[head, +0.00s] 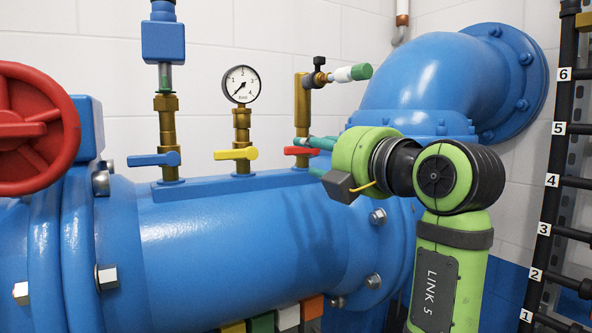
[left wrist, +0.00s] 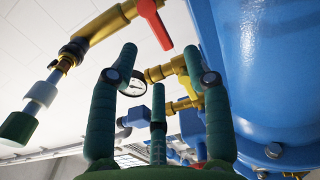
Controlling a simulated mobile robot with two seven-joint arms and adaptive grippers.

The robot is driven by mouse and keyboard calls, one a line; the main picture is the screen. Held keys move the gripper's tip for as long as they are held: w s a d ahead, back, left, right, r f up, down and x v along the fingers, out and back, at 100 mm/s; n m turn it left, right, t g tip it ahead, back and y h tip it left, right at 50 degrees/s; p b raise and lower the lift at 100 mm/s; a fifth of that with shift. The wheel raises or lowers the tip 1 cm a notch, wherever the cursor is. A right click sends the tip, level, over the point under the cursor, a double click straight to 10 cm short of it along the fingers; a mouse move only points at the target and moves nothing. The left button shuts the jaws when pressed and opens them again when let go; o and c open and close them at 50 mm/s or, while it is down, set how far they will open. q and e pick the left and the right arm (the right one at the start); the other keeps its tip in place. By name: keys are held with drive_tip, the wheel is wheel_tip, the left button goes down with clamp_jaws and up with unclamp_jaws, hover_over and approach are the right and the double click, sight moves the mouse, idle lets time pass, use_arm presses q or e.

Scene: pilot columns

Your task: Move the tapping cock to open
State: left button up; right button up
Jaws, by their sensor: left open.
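The brass riser (head: 302,98) at the right carries a cock with a red lever (head: 301,151), lying roughly across the riser. I cannot tell from any label which lever is the tapping cock. My left gripper (head: 304,156) is open, with dark green fingers at the red lever, which they partly hide. A yellow lever (head: 236,154) and a blue lever (head: 154,159) sit on the other risers. My right gripper is not in view.
A pressure gauge (head: 241,84) tops the middle riser. A blue box (head: 163,41) stands above the left one. A side outlet with a green end (head: 361,71) sticks out above my gripper. The large blue pipe (head: 235,245) lies below; a red handwheel (head: 30,128) is far left.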

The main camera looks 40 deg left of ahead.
sight(301, 150)
use_arm(q)
drive_tip(key=x, duration=0.6)
drive_tip(key=shift+w+a+p, duration=0.25)
drive_tip(key=shift+p, duration=0.05)
clamp_jaws()
